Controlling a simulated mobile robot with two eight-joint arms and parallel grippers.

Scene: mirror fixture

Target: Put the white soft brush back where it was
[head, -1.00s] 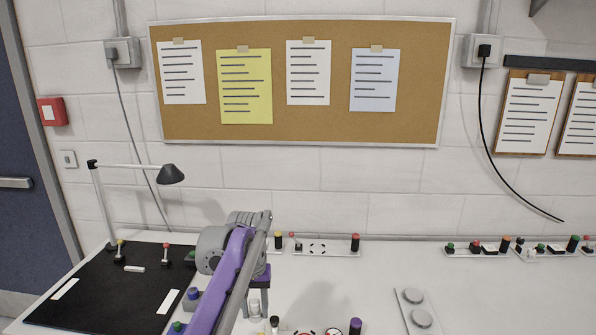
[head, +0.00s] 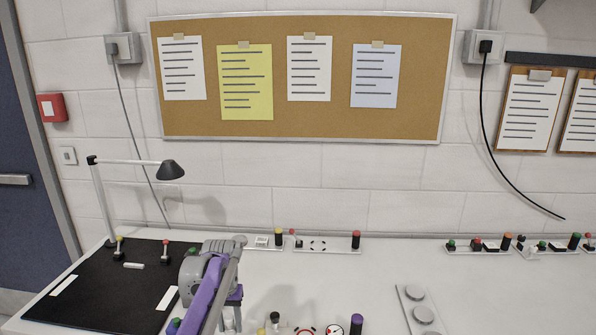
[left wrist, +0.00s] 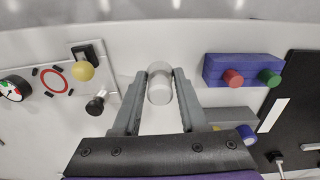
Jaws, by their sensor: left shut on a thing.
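My left gripper (head: 231,314) is low over the bench at the bottom of the head view, right of the black mat (head: 105,300). In the left wrist view, its fingers (left wrist: 159,100) are shut on a pale, rounded white thing, which I take to be the white soft brush (left wrist: 160,86). In the head view only a small part of the brush (head: 228,323) shows under the gripper. I cannot tell whether it touches the bench. My right gripper is in neither view.
A blue block (left wrist: 243,68) with red and green knobs is right of the gripper in the wrist view. A plate with a red ring (left wrist: 55,79) and knobs is on its left. A lamp (head: 171,170) stands over the mat. A grey plate with round discs (head: 418,293) lies further right.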

